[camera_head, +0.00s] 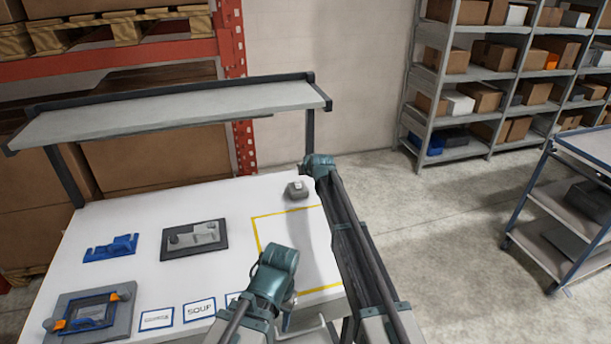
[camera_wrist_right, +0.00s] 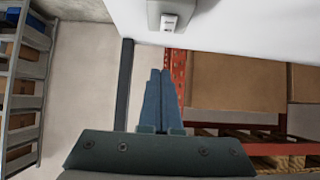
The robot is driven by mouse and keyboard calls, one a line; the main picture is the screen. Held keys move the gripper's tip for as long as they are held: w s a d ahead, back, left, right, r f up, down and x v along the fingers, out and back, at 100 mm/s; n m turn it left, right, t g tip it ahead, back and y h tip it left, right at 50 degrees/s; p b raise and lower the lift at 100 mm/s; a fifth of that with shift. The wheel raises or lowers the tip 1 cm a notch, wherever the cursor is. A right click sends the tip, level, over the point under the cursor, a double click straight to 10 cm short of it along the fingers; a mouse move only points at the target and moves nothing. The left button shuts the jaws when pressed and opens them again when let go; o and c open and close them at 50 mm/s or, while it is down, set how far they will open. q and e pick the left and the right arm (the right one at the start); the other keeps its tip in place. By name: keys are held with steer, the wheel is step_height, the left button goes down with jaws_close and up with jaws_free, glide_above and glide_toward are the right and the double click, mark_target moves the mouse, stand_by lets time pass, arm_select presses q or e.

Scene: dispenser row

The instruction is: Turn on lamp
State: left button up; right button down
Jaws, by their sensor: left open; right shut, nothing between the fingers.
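A small grey box with a white top piece, which looks like a switch (camera_head: 297,189), sits near the back right of the white table. Part of it shows at the top of the right wrist view (camera_wrist_right: 168,18). No lamp can be made out with certainty. My right gripper (camera_wrist_right: 160,98) is shut and empty, with its fingers pointing toward the box and a visible gap between them in that picture. In the head view I cannot make it out. My left gripper (camera_head: 305,325) is open at the bottom, partly hidden by its own arm and cut off by the frame.
The white table (camera_head: 135,212) holds a blue holder (camera_head: 110,248), a dark tray (camera_head: 194,240), a grey fixture (camera_head: 88,313) and label cards (camera_head: 199,309). A yellow outline (camera_head: 257,236) marks a clear area. A raised shelf (camera_head: 175,113) spans the back.

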steer(key=b, duration=0.3)
glide_above(300, 185)
step_height(300, 185, down, 4)
steer(key=shift+w+d+f, duration=0.1)
steer(key=shift+w, duration=0.05)
step_height(300, 185, down, 2)
steer(key=shift+f+b, duration=0.1)
steer(key=shift+b, duration=1.1)
steer(key=shift+f+b, duration=0.5)
steer(key=shift+b, duration=0.05)
steer(key=shift+r, duration=0.1)
steer(key=shift+w+g+p, duration=0.2)
steer(key=shift+g+p, duration=0.1)
steer(key=shift+p, duration=0.25)
steer(key=shift+s+f, duration=0.1)
steer(key=shift+f, duration=0.2)
steer(key=shift+s, duration=0.1)
